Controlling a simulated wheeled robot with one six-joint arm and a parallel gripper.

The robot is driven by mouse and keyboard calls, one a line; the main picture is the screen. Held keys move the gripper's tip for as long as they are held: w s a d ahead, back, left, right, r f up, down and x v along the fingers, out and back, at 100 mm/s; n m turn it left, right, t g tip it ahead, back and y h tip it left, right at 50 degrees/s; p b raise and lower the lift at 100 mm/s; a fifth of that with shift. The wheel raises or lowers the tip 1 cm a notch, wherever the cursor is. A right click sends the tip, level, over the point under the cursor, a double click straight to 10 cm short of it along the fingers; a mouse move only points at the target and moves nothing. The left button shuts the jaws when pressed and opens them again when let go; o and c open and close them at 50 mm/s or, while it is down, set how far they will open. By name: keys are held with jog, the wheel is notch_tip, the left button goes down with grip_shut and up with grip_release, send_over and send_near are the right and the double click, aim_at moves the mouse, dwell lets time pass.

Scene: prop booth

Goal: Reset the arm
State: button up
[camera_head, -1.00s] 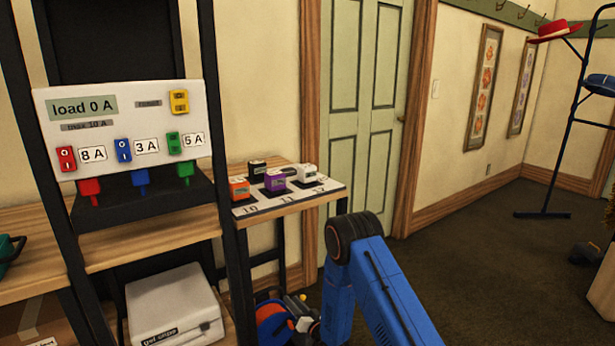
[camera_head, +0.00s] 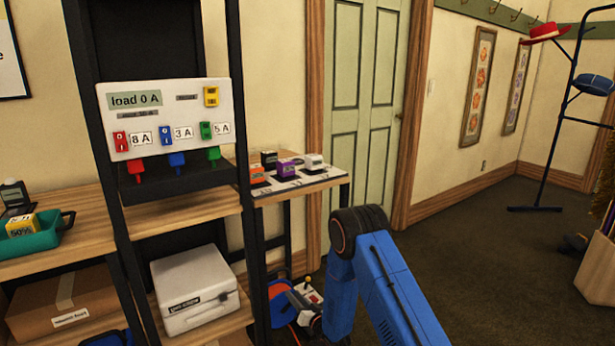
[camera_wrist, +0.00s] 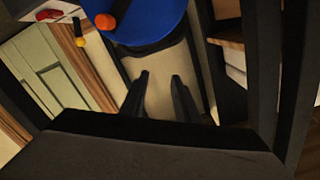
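My blue arm (camera_head: 375,275) is bent in the lower middle of the head view, its elbow raised in front of the door. Beyond the fingertips is a round blue thing (camera_wrist: 150,22) with an orange knob.
A shelf rack at left holds a load panel (camera_head: 170,115), a white case (camera_head: 195,290), a cardboard box (camera_head: 62,303) and a teal tray (camera_head: 45,240). A side table (camera_head: 300,190) carries coloured blocks. Dark floor (camera_head: 470,260) is open at right.

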jog(key=w+d+r+g+h, duration=0.1)
jog(key=d+r+h, duration=0.1)
jog(key=d+r, duration=0.5)
jog(key=d+r+g+h, duration=0.1)
jog(key=d+r+h, duration=0.15)
jog(key=r, duration=0.85)
jog(key=s+d+r+g+h, duration=0.2)
jog(key=s+d+r+h, duration=0.1)
jog(key=s+d+r, duration=0.9)
jog(key=s+d+r+g+h, duration=0.1)
jog(key=s+d+r, duration=0.3)
jog(key=s, duration=0.5)
jog(key=s+d+r+g+h, duration=0.1)
jog(key=s+d+r, duration=0.35)
jog(key=s, duration=0.45)
jog(key=s+d+g, duration=0.2)
jog(key=s, duration=1.1)
jog(key=s+d+m+g, duration=0.1)
jog(key=s+d+g, duration=0.1)
jog(key=s, duration=1.1)
jog(key=shift+s+h, duration=0.1)
jog(key=shift+h, duration=0.15)
